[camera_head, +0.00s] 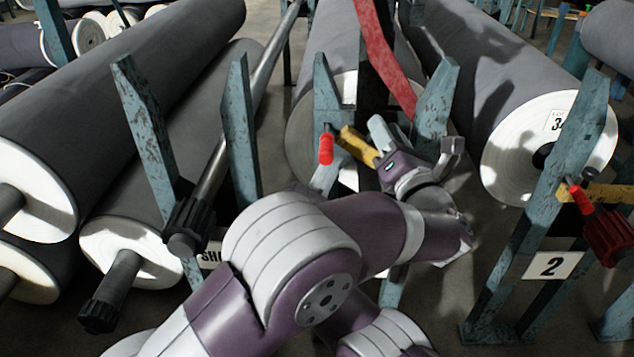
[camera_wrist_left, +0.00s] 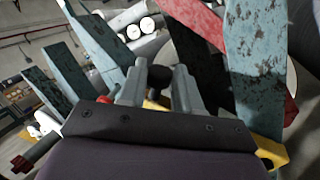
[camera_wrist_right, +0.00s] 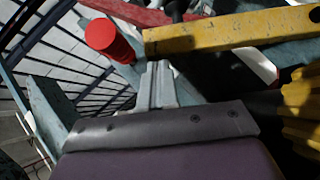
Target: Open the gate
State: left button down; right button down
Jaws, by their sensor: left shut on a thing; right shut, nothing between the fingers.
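A yellow bar (camera_head: 358,147), which appears to be the gate, slants beside the left blue post (camera_head: 326,85), with a red cylindrical grip (camera_head: 326,148) at its left. My left gripper (camera_wrist_left: 158,88) is shut on a dark round-ended part (camera_wrist_left: 159,77) between its fingers, with a bit of yellow behind it. In the head view, a gripper lies against the yellow bar between two blue posts. My right gripper (camera_wrist_right: 156,80) is shut and empty, just below the yellow bar (camera_wrist_right: 230,30) and right of the red grip (camera_wrist_right: 106,38). My arm partly hides the area.
Large grey rolls (camera_head: 100,110) with white ends lie on both sides. A red slanted bar (camera_head: 385,60) is above the grippers. Another blue stand with a "2" plate (camera_head: 552,265) and red knob (camera_head: 605,235) is at right. A yellow ribbed part (camera_wrist_right: 300,105) is close at right.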

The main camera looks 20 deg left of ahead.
jog(key=shift+d+r, duration=0.15)
jog(key=shift+r, duration=0.05)
